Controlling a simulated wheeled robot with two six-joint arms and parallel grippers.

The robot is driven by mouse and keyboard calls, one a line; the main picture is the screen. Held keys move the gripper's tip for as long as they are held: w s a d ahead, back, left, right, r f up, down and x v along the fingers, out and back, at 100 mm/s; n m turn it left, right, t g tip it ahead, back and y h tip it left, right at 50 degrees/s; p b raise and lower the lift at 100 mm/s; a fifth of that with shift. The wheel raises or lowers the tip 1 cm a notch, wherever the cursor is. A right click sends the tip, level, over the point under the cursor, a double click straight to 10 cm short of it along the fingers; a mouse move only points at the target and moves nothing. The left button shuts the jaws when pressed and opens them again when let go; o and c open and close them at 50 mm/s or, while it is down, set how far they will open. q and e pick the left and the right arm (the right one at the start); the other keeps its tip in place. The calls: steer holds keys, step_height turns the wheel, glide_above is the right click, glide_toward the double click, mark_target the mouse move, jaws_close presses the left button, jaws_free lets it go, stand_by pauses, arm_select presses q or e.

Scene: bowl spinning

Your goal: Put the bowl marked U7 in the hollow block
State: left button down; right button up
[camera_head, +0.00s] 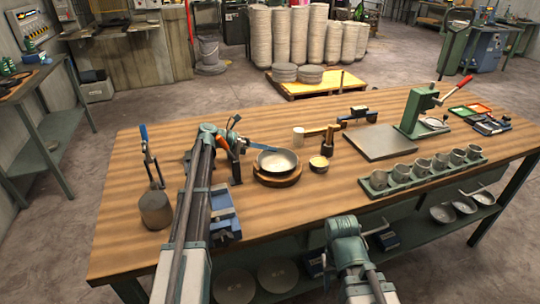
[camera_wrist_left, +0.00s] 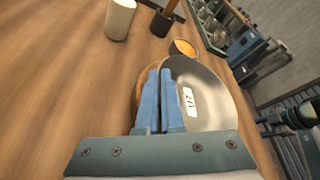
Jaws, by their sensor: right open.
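The bowl (camera_head: 277,160) is grey metal and round. In the left wrist view the bowl (camera_wrist_left: 208,100) has a white label on its inside that seems to read U7. The hollow block (camera_head: 282,181) is round and wooden, directly under the bowl. The bowl looks level in or just above it; I cannot tell whether it is fully seated. My left gripper (camera_head: 262,147) has its blue fingers at the bowl's left rim. In the left wrist view these fingers (camera_wrist_left: 160,100) are close together on that rim. My right gripper (camera_head: 386,238) is open and empty near the table's front edge.
A small cup (camera_head: 319,163), a white cylinder (camera_head: 298,136) and a dark pot (camera_head: 328,148) stand right of the bowl. A green rack (camera_head: 420,174) of metal cups, a flat plate (camera_head: 380,143) and a green press (camera_head: 417,113) are further right.

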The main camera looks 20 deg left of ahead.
arm_select(q)
steer(key=shift+f, duration=0.15)
steer(key=c, duration=1.3)
jaws_free()
steer(key=shift+c, duration=0.2)
steer(key=shift+r, duration=0.2)
steer(key=p+v, duration=0.4)
steer(key=v, duration=0.7)
steer(key=shift+a, duration=0.1)
steer(key=shift+s+a+r, duration=0.15)
steer(key=shift+s+a, duration=0.05)
steer(key=shift+a, duration=0.2)
